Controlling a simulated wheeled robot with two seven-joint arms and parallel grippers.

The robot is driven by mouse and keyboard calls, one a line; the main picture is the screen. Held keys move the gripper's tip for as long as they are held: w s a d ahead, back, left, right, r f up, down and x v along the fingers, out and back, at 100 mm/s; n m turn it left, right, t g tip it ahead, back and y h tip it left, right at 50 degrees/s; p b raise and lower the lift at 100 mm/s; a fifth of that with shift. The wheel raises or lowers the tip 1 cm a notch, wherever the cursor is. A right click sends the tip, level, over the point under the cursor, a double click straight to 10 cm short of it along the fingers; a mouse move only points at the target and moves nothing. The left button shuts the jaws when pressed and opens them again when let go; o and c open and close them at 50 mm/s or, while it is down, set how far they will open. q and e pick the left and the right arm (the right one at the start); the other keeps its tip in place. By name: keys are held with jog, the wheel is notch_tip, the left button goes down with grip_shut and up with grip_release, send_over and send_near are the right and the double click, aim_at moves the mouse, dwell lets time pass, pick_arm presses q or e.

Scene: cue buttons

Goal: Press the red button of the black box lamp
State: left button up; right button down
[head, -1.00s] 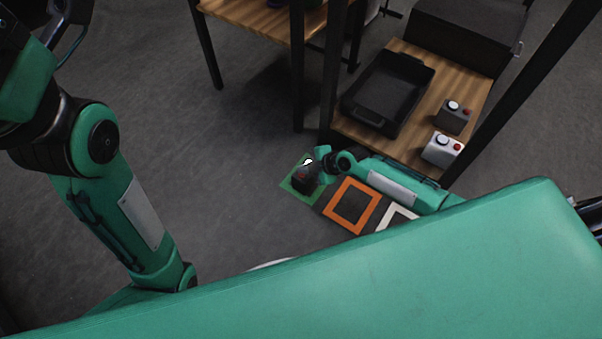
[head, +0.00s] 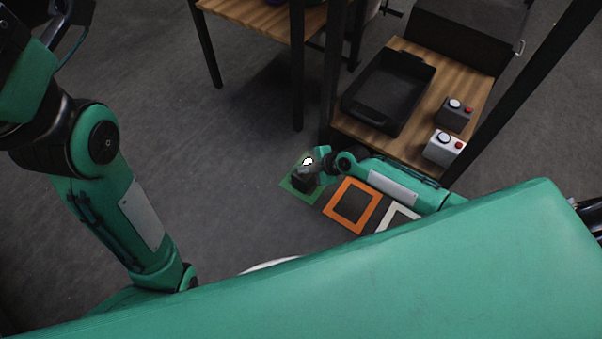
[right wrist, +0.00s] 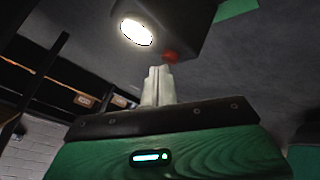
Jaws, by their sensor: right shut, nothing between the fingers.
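The black box lamp (head: 301,183) stands on a green-framed square (head: 288,188) on the floor. Its round lamp glows white in the right wrist view (right wrist: 137,32), and its red button (right wrist: 170,57) sits beside the lamp. My right gripper (right wrist: 160,69) is shut and empty, its tips right at the red button; I cannot tell whether they touch or press it. In the head view my right gripper is at the box and hides part of it. My left arm is at the left, its gripper not visible.
Orange (head: 329,209) and white (head: 402,213) framed squares lie beside the green one. A wooden shelf (head: 405,155) holds a black tray (head: 388,92), a dark button box (head: 455,120) and a pale button box (head: 441,153). Open floor lies to the left.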

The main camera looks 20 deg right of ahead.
aim_at(305, 176)
jog(key=shift+f+b, duration=0.3)
jog(key=shift+b, duration=0.05)
dwell(0.6)
jog(key=shift+r, duration=0.1)
jog(key=shift+r+p, duration=0.55)
jog(key=shift+r, duration=0.15)
notch_tip(305, 176, up, 6)
jog(key=p, duration=0.4)
jog(key=shift+p, duration=0.35)
